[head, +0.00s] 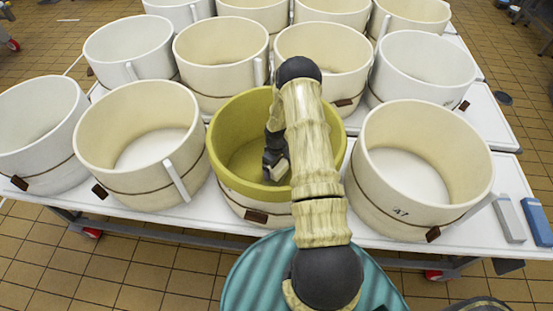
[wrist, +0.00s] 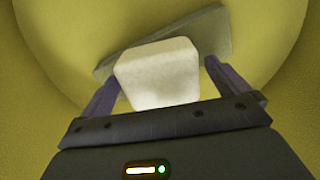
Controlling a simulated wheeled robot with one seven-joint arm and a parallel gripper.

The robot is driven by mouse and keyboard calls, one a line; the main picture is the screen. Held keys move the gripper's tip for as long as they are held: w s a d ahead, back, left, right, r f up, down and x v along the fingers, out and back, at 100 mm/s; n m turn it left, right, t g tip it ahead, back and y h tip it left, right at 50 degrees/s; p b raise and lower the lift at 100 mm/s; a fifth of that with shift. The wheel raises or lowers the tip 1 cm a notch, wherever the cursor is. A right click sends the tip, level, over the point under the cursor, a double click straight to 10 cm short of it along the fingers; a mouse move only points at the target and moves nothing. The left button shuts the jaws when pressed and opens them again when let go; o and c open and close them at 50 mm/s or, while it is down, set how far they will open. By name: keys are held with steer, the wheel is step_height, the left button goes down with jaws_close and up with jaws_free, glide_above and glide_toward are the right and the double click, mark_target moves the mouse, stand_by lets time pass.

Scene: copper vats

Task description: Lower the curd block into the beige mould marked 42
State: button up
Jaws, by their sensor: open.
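The curd block (wrist: 157,75) is a pale, rounded cube inside the olive-yellow mould (head: 228,121). My gripper (wrist: 158,78) is down inside this mould, with its fingers open on either side of the block and gaps visible beside it. In the head view my gripper (head: 274,158) shows below the mould's rim, partly hidden by my arm. The block appears to rest on or in front of a flat grey-olive slab (wrist: 216,38) in the mould; contact is unclear. No mark 42 is readable. The cream mould (head: 468,170) to the right reads 47.
Cream moulds stand close around the yellow one, including one at the left (head: 107,171) and one behind (head: 222,48). All stand on a white table (head: 480,236). A grey block (head: 509,219) and a blue block (head: 537,221) lie at its right front.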

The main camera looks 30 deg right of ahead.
step_height(320, 180, up, 17)
steer(key=shift+r, duration=0.2)
stand_by(0.3)
steer(key=shift+r, duration=0.1)
stand_by(0.3)
steer(key=s+a+r+m+t+p, duration=0.1)
steer(key=s+a+r+p, duration=0.1)
steer(key=s+a+r, duration=0.3)
steer(key=s+a+r+m+p, duration=0.2)
steer(key=s+a+r, duration=0.3)
steer(key=r, duration=0.7)
steer(key=s+a+r+m+t+p, duration=0.1)
steer(key=s+a+r+m+p, duration=0.1)
steer(key=s+a+r, duration=0.3)
steer(key=s+r+p, duration=0.1)
steer(key=s+r, duration=0.2)
steer(key=shift+s+a+r+t, duration=0.15)
steer(key=shift+s+a+t, duration=0.05)
steer(key=shift+s+t, duration=0.15)
stand_by(0.4)
